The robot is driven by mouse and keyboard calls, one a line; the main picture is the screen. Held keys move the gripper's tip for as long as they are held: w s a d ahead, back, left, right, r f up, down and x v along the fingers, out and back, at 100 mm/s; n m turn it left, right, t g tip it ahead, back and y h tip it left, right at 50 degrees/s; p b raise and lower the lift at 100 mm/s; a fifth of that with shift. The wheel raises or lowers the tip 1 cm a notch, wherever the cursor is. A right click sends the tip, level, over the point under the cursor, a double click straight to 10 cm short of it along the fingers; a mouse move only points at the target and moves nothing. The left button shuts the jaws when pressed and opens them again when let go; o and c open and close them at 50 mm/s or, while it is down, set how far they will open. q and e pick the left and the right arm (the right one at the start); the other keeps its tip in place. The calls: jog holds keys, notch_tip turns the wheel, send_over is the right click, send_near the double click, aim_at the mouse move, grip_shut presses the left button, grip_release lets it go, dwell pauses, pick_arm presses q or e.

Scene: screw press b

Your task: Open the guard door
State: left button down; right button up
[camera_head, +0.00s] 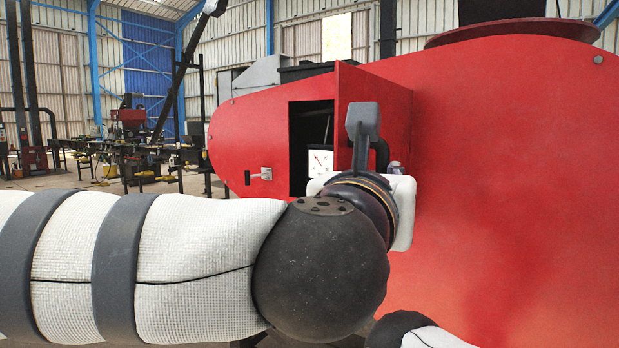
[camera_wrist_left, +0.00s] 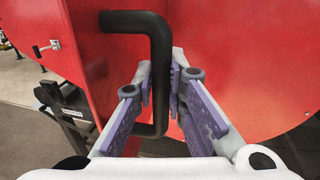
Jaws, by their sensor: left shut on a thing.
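The red guard door (camera_head: 392,112) stands swung out from the red machine body, with a dark opening (camera_head: 298,140) showing to its left. In the left wrist view, the door's black bar handle (camera_wrist_left: 159,62) runs down between the purple-padded fingers of my left gripper (camera_wrist_left: 163,85). The gripper is shut on the handle. In the head view my own wrist hides much of the gripper and the lower part of the door. My right gripper does not show in either view.
The large red machine body (camera_head: 520,180) fills the right side. A small latch (camera_head: 260,174) sits on its face left of the opening, and a white dial (camera_head: 320,162) shows inside. Other workshop machines (camera_head: 130,145) stand far back at left, with floor between.

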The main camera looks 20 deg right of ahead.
pick_arm(q)
jog(key=shift+s+d, duration=0.3)
jog(key=c, duration=1.9)
grip_release()
jog(key=v, duration=1.2)
